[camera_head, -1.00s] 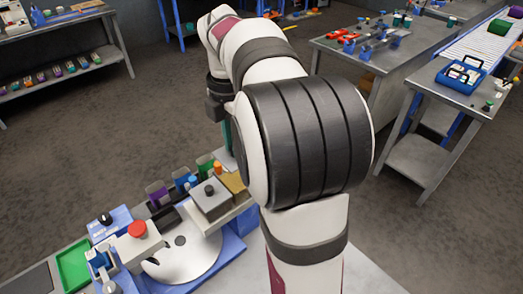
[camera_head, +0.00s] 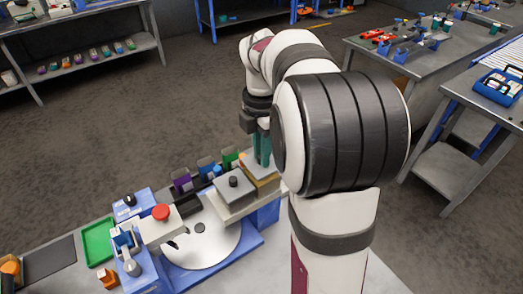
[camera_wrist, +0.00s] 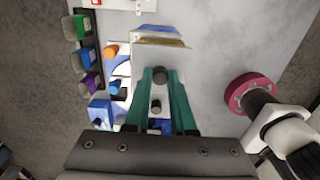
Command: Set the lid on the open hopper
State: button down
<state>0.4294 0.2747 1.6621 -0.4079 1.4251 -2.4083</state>
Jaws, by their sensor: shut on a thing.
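My gripper (camera_wrist: 160,74) is shut on a dark knob (camera_wrist: 160,70) in the wrist view. A pale plate, apparently the lid (camera_wrist: 160,55), shows just beyond it. A tan edge (camera_wrist: 165,42), apparently the hopper, shows past the plate. In the head view my gripper's teal fingers (camera_head: 262,150) point down at the tan box-like hopper (camera_head: 262,172). My arm and fingers hide part of it, and I cannot tell whether lid and hopper touch. A grey block with a dark knob (camera_head: 233,191) stands immediately left of the hopper.
Purple (camera_head: 181,180), blue (camera_head: 206,167) and green (camera_head: 230,158) bins stand behind. A round white plate (camera_head: 200,245), a red button (camera_head: 161,212) and a green tray (camera_head: 98,241) lie to the left. In the wrist view a pink ring-shaped thing (camera_wrist: 238,92) is at right.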

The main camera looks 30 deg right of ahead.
jog(key=shift+f, duration=0.15)
dwell(0.5)
jog(key=shift+f, duration=0.35)
jog(key=shift+f, duration=0.3)
dwell(0.5)
jog(key=shift+f, duration=0.3)
jog(key=shift+f, duration=0.1)
dwell(0.4)
jog(key=c, duration=0.7)
grip_release()
jog(key=shift+r, duration=4)
